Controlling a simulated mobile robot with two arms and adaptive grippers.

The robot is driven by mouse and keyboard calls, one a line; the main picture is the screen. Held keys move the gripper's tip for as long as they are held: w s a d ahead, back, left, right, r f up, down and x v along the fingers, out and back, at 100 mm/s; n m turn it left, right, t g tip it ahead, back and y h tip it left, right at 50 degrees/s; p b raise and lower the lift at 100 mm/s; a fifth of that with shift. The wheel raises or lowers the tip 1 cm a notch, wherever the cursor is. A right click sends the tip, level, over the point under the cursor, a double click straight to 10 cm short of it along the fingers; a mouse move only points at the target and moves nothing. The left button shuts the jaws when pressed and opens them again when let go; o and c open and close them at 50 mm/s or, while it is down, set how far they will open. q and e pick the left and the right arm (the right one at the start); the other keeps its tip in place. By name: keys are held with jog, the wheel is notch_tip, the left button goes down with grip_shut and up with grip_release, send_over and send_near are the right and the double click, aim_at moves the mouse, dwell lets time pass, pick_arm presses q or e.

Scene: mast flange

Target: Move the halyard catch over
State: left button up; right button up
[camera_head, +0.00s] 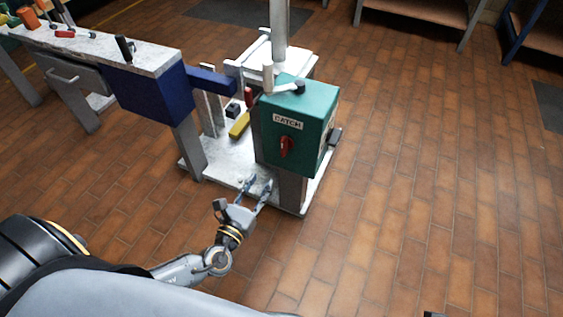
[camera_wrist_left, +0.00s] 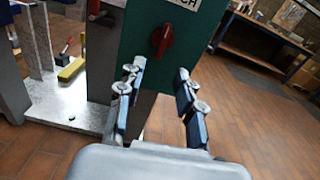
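The halyard catch is a red knob (camera_head: 286,147) on the front of a teal box (camera_head: 318,108) labelled CATCH. In the left wrist view the red knob (camera_wrist_left: 162,39) is ahead of and above my left gripper's fingertips, and its handle stands close to upright. My left gripper (camera_head: 257,187) is open and empty, below and in front of the box. In the left wrist view its two blue-padded fingers (camera_wrist_left: 158,82) stand apart, with nothing between them.
A pale mast (camera_head: 279,35) rises behind the box, and a crank handle (camera_head: 285,88) sits on the box's top. A workbench (camera_head: 115,52) with tools and a blue end stands at the left. A yellow item (camera_head: 239,125) lies beside the box.

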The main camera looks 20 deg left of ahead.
aim_at(282, 148)
pick_arm(q)
jog(key=w, duration=0.9)
jog(key=w+d, duration=0.1)
jog(key=w, duration=0.3)
jog(key=shift+w+r+b, duration=0.3)
jog(key=shift+w, duration=0.1)
pick_arm(e)
jog(key=shift+v, duration=0.8)
jog(key=shift+s, duration=0.1)
pick_arm(q)
grip_shut()
